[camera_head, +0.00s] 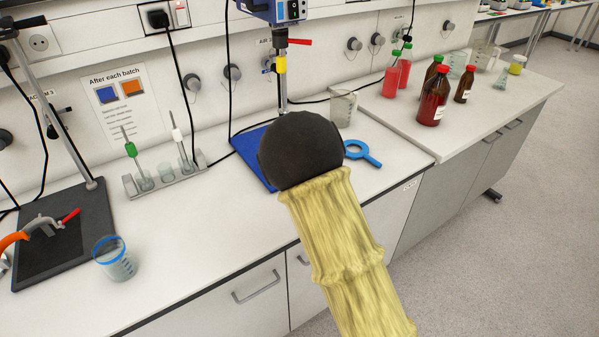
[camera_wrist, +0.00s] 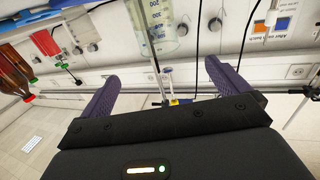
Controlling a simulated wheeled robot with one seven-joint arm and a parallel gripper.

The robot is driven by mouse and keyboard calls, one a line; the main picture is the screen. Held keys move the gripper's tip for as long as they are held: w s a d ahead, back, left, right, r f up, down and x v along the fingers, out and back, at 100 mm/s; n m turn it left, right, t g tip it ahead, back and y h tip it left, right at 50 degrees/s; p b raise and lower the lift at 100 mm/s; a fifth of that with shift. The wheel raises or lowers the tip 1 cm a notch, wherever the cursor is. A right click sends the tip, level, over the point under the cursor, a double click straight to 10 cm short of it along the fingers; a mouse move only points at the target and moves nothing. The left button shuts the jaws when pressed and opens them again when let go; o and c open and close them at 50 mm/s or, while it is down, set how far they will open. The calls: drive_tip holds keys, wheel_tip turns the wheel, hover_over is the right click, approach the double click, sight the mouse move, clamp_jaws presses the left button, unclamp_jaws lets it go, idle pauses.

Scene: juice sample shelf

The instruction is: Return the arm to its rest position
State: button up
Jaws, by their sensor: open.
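My arm, in a yellow sleeve, reaches over the front edge of the bench in the head view. Its dark rounded end covers part of the blue stand base (camera_head: 255,155), and my fingers are hidden there. In the wrist view my gripper (camera_wrist: 165,88) is open, with two purple fingers spread wide. Nothing is held between them. A graduated clear vessel (camera_wrist: 155,28) shows beyond the fingers; I cannot tell how far away it is.
A clear beaker (camera_head: 343,108) and a blue ring-shaped tool (camera_head: 362,153) are close by my arm's end. Red bottles (camera_head: 433,98) stand on the right bench. A tube rack (camera_head: 165,179) and a blue-rimmed beaker (camera_head: 114,259) stand left. The bench front between is clear.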

drive_tip(key=shift+d, duration=0.1)
drive_tip(key=s+d+m+g+h+p, duration=0.3)
drive_tip(key=s+d+m+g+h, duration=0.15)
drive_tip(key=d, duration=0.55)
drive_tip(key=s+d+r+g+p, duration=0.1)
drive_tip(key=s+g, duration=0.4)
drive_tip(key=s, duration=0.5)
drive_tip(key=s+d+r+g+h+p, duration=0.1)
drive_tip(key=s+g, duration=0.4)
drive_tip(key=s, duration=0.5)
drive_tip(key=d+r+p, duration=0.1)
drive_tip(key=d, duration=0.1)
drive_tip(key=shift+d+r+n+p, duration=0.25)
drive_tip(key=shift+d+n+p, duration=0.1)
